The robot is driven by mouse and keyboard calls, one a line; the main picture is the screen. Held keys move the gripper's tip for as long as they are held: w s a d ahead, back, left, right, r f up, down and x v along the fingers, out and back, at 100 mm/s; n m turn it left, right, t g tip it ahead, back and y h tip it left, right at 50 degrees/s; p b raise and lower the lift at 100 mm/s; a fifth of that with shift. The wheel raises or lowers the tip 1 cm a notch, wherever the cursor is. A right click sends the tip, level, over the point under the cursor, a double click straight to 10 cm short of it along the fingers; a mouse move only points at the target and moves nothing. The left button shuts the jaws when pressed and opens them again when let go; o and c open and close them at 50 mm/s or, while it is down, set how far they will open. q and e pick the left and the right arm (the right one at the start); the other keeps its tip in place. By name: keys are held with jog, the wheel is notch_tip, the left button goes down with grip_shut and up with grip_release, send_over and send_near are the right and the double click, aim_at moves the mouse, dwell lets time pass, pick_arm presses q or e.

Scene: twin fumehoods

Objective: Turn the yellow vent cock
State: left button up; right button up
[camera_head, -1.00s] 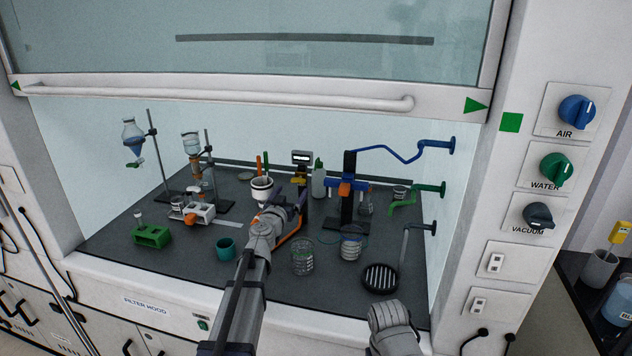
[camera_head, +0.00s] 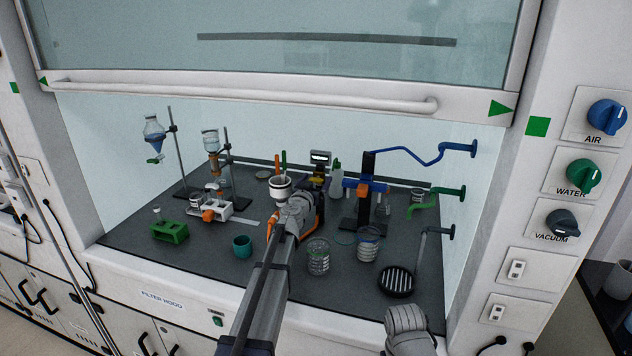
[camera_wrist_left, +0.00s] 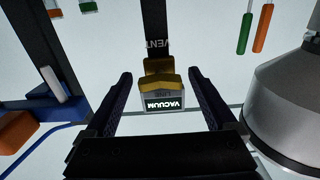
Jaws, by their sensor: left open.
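The yellow vent cock (camera_head: 318,181) sits low on the post with the lit display, behind my left gripper in the head view. In the left wrist view the cock (camera_wrist_left: 158,68) is a dull yellow block on a dark strap-like post marked VENT, beside a VACUUM LINE label (camera_wrist_left: 163,103). My left gripper (camera_wrist_left: 159,76) is open, one finger on each side of the cock in that view, with visible gaps. I cannot tell how far the cock lies beyond the fingertips. In the head view the left gripper (camera_head: 315,205) is partly hidden by its wrist.
A white funnel (camera_head: 280,187) stands close left of my gripper. A blue and orange clamp stand (camera_head: 366,190) is close right. Coiled glassware (camera_head: 319,258), a teal cup (camera_head: 242,246) and a black grate (camera_head: 397,281) lie nearer the front. The sash (camera_head: 240,96) hangs above.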

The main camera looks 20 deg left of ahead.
pick_arm(q)
jog(key=c, duration=1.4)
jog(key=n, duration=0.8)
jog(key=shift+n, duration=0.3)
jog(key=n, duration=0.4)
jog(key=shift+a, duration=0.1)
jog(key=shift+f+n, duration=0.1)
jog(key=shift+n, duration=1.9)
